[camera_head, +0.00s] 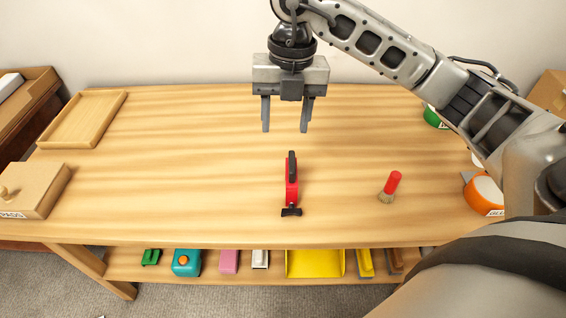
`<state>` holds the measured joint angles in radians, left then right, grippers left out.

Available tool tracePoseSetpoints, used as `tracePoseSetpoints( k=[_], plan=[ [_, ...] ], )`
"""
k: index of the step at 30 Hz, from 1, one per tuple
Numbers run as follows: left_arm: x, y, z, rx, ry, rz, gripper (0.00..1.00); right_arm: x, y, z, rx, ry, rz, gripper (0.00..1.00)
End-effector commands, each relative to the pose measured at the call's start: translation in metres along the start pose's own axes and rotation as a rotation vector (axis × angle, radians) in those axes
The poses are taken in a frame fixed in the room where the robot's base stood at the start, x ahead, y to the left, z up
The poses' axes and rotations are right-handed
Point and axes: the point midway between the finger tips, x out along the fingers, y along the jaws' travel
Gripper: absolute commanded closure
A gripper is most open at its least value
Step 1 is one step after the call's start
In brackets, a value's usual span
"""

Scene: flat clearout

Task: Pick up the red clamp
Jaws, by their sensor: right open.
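The red clamp (291,190) lies on the wooden table (180,190) near the middle, with black parts at both its far and near ends. My right gripper (285,128) hangs above the table, pointing down, with its two grey fingers apart and nothing between them. It appears just beyond the clamp in the picture and apart from it. My left gripper does not show.
A red-handled brush (391,186) lies right of the clamp. An orange tape-like roll (485,193) and a green item (433,117) sit at the right. A lower shelf holds several items.

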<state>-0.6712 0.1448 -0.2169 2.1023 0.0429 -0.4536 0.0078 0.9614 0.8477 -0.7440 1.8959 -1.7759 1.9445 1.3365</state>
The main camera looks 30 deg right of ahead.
Motion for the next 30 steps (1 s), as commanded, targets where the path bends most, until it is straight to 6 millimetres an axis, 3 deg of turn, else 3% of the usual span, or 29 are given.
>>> tracePoseSetpoints(
  k=[2, 4, 15, 26, 30],
  plan=[
    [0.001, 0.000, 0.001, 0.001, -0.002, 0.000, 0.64, -0.008, -0.013, 0.010, 0.049, -0.047, -0.054, 0.51],
    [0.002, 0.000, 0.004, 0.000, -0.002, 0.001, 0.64, -0.003, -0.018, 0.013, 0.068, -0.061, -0.074, 0.51],
    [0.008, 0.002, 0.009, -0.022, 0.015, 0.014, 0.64, 0.072, -0.024, 0.017, 0.068, -0.059, -0.076, 0.51],
    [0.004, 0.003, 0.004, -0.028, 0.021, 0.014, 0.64, 0.103, -0.025, 0.019, 0.066, -0.060, -0.074, 0.51],
    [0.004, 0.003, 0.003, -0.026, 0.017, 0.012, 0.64, 0.124, -0.026, 0.018, 0.066, -0.058, -0.074, 0.51]
  ],
)
